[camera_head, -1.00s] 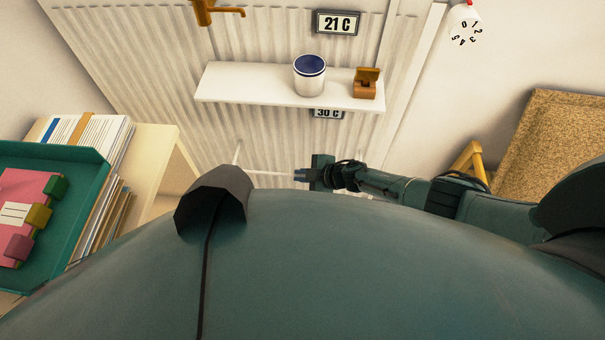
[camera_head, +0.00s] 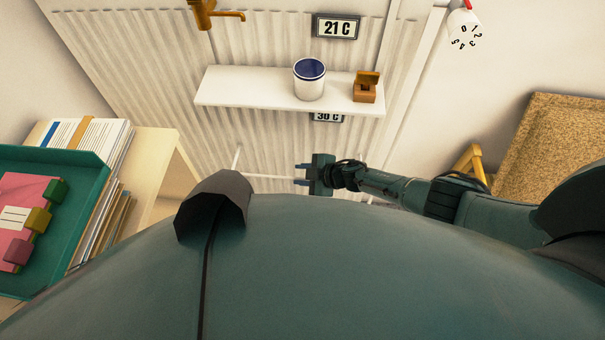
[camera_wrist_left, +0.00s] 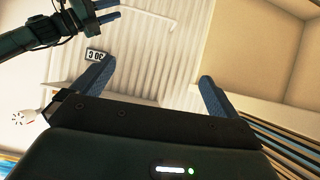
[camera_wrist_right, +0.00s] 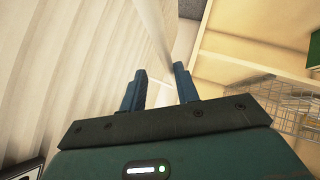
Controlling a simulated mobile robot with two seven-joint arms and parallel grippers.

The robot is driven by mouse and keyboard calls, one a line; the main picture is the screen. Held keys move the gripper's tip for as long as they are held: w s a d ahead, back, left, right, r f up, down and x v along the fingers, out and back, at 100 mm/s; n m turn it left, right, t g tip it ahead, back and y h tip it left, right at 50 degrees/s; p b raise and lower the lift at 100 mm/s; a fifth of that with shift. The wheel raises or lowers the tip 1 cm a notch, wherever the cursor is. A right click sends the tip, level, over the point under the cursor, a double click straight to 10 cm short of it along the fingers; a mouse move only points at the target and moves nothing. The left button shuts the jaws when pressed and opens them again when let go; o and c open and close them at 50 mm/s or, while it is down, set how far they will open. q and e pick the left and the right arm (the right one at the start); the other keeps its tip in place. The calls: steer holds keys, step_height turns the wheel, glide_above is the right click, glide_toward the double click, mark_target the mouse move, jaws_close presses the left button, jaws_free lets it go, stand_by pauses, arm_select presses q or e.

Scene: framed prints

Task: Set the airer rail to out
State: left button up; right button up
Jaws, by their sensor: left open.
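The airer rail (camera_head: 265,177) shows as a thin white bar low in front of the ribbed radiator, partly hidden by my body. A thin upright piece stands at its left end. My right gripper (camera_head: 302,175) is open and empty just right of the rail's visible part. In the right wrist view, a white bar (camera_wrist_right: 155,35) runs down towards the gap between the right fingertips (camera_wrist_right: 160,70); I cannot tell whether it lies between them. My left gripper (camera_wrist_left: 157,72) is open and empty in the left wrist view. It is hidden in the head view.
A white shelf (camera_head: 240,86) on the radiator holds a white-and-blue pot (camera_head: 309,80) and a small wooden box (camera_head: 366,88). A green tray (camera_head: 85,170) and books (camera_head: 90,130) lie at left. A cork board (camera_head: 550,140) leans at right.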

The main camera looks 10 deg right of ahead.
steer(key=shift+s+r, duration=0.1)
steer(key=shift+s, duration=0.05)
arm_select(q)
steer(key=shift+s+a+r+g+y+p, duration=0.35)
steer(key=shift+a+p, duration=0.2)
steer(key=shift+p, duration=1.35)
steer(key=shift+s+a+r+g+y+p, duration=0.2)
steer(key=shift+a+r+p, duration=0.3)
steer(key=shift+p, duration=1.35)
arm_select(e)
steer(key=v, duration=1.3)
steer(key=shift+d, duration=0.1)
